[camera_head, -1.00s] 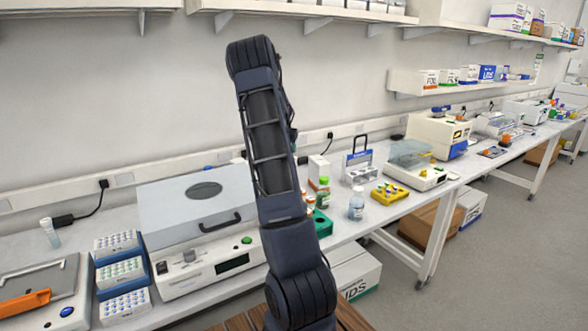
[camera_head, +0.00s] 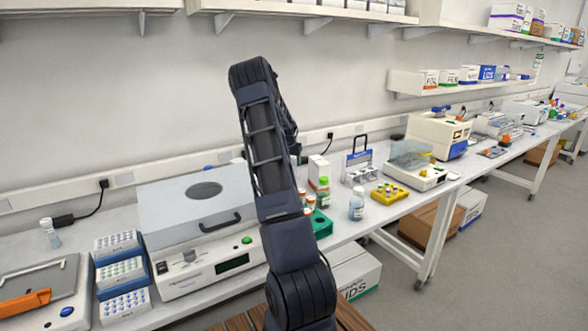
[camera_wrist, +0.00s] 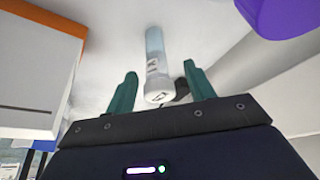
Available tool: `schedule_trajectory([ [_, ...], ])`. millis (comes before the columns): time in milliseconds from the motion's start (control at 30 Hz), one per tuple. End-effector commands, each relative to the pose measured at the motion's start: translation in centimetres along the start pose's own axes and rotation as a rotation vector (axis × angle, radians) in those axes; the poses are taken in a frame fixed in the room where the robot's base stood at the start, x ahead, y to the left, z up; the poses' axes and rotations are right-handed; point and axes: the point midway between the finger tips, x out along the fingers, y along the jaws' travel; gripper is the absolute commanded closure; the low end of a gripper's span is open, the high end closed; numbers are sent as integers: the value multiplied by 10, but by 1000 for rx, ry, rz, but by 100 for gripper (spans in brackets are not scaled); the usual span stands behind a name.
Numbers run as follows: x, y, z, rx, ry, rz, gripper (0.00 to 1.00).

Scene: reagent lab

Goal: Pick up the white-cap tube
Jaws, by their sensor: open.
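A white-cap tube (camera_wrist: 154,45) shows in the wrist view, with a pale blue body and its white cap towards my gripper. My gripper (camera_wrist: 160,70) is open, with one teal finger on each side of the tube in the picture. Gaps show between the cap and both fingers; I cannot tell how far the tube is in depth. In the head view my arm hides my gripper. A tube with a whitish cap (camera_head: 51,234) stands at the far left of the bench there; I cannot tell whether it is the same one.
A white box with an orange edge (camera_wrist: 35,75) is left of my gripper in the wrist view. A purple object (camera_wrist: 280,14) is at upper right. In the head view, a green-capped bottle (camera_head: 323,193), a clear bottle (camera_head: 356,207) and a yellow rack (camera_head: 390,194) stand right of my arm.

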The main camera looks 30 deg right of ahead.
Motion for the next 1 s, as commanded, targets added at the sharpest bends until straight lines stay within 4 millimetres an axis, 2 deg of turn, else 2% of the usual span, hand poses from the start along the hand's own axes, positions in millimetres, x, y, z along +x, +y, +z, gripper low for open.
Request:
schedule_trajectory([
  [267,36,4,2,1,0,1,46],
  [533,40,4,2,1,0,0,46],
  [767,40,4,2,1,0,0,91],
  [1000,40,4,2,1,0,0,91],
])
